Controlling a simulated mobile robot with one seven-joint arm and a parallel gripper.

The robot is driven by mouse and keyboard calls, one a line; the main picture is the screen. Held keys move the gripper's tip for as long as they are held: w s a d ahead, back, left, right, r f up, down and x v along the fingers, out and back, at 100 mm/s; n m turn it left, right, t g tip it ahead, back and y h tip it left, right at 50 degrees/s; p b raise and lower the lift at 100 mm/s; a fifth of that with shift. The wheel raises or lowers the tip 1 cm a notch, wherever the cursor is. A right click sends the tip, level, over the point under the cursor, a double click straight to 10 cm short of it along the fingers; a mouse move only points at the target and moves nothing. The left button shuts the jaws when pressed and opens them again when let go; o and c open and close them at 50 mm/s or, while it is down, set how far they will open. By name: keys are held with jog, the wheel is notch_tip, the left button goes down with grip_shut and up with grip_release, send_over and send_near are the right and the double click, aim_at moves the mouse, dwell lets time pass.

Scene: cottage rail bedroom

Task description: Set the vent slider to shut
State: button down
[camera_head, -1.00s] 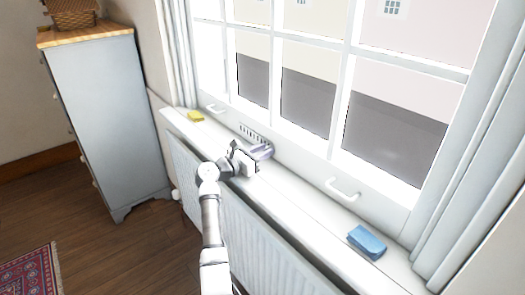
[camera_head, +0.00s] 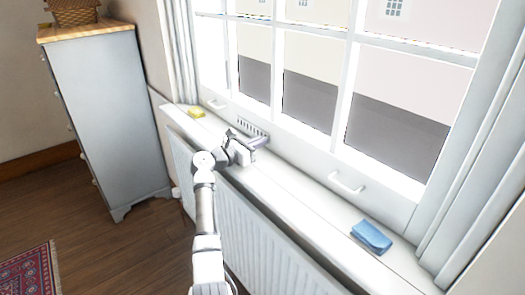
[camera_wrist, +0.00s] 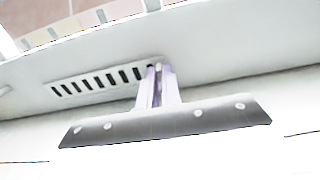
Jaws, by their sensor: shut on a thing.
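The vent (camera_head: 252,128) is a pale strip with dark slots, low on the window frame just above the sill. In the wrist view the vent (camera_wrist: 100,80) shows several dark slots to the left of my fingers. My gripper (camera_head: 262,140) is at the vent's right end. In the wrist view my gripper (camera_wrist: 159,70) has its pale purple fingers close together, shut on a small pale knob (camera_wrist: 158,66), likely the vent slider's. The fingers hide most of the knob and the vent's right end.
A yellow sponge-like block (camera_head: 196,112) lies on the sill (camera_head: 290,197) to the left, and a folded blue cloth (camera_head: 371,237) to the right. A white handle (camera_head: 347,184) juts from the window frame. A radiator (camera_head: 262,240) stands below the sill.

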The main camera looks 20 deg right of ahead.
jog(key=shift+w+a+r, duration=0.1)
jog(key=shift+w+a, duration=0.05)
jog(key=shift+w, duration=0.05)
jog(key=c, duration=1.6)
grip_release()
jog(key=shift+w, duration=0.1)
jog(key=shift+o, duration=0.2)
jog(key=b+v, duration=0.3)
jog(key=v, duration=1)
jog(key=shift+s+a, duration=0.2)
jog(key=shift+a, duration=0.15)
